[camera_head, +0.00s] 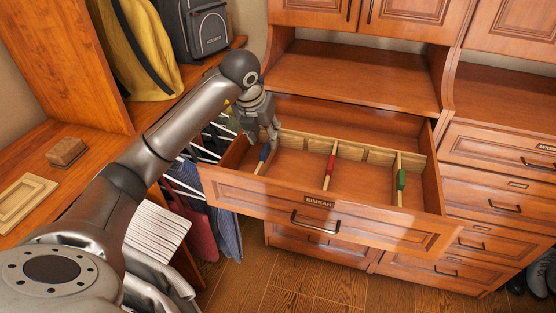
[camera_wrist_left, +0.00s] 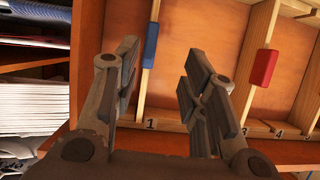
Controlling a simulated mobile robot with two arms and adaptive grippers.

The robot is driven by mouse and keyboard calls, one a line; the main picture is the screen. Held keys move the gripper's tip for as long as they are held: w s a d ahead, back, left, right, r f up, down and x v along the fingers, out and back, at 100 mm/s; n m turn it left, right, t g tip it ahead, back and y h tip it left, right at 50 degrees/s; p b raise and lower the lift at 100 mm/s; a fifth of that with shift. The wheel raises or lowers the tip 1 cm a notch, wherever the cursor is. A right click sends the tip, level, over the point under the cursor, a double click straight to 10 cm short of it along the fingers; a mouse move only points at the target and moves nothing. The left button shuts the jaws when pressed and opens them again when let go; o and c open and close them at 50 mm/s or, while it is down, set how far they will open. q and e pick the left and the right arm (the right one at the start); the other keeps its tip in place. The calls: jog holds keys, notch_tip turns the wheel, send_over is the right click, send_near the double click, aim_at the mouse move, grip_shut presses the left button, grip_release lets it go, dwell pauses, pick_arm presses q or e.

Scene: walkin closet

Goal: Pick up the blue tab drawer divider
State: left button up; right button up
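The blue tab drawer divider (camera_head: 263,156) is a thin wooden strip with a blue tab, standing at the left end of the open drawer (camera_head: 421,213). In the left wrist view the blue tab (camera_wrist_left: 151,45) is just beyond the fingertips, nearer the left finger. My left gripper (camera_head: 266,139) is above the drawer's left end; in the left wrist view its fingers (camera_wrist_left: 163,68) are apart with nothing between them. Dividers with a red tab (camera_head: 330,165) and a green tab (camera_head: 401,179) stand further right in the drawer. My right gripper is not in view.
A notched wooden rail (camera_head: 351,151) runs along the drawer's back. Hanging clothes (camera_head: 228,225) are left of the drawer. A wooden box (camera_head: 67,151) and a small frame (camera_head: 24,202) lie on the left shelf. The cabinet shelf (camera_head: 350,78) above is bare.

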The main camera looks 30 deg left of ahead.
aim_at(264, 150)
pick_arm(q)
jog(key=shift+w+a+f, duration=0.2)
jog(key=shift+a, duration=0.2)
jog(key=shift+s+a+f+y, duration=0.1)
jog(key=shift+s+y, duration=0.05)
jog(key=shift+y, duration=0.15)
jog(key=x, duration=0.2)
jog(key=p+x, duration=0.1)
jog(key=shift+s+f, duration=0.2)
jog(key=shift+f, duration=0.25)
jog(key=shift+w+f+p, duration=0.2)
jog(key=shift+f+p, duration=0.1)
jog(key=p+x, duration=0.2)
jog(key=x, duration=0.2)
jog(key=shift+s, duration=0.2)
jog(key=shift+w+f, duration=0.1)
jog(key=shift+f, duration=0.3)
jog(key=shift+w+f, duration=0.1)
jog(key=c, duration=0.5)
grip_shut()
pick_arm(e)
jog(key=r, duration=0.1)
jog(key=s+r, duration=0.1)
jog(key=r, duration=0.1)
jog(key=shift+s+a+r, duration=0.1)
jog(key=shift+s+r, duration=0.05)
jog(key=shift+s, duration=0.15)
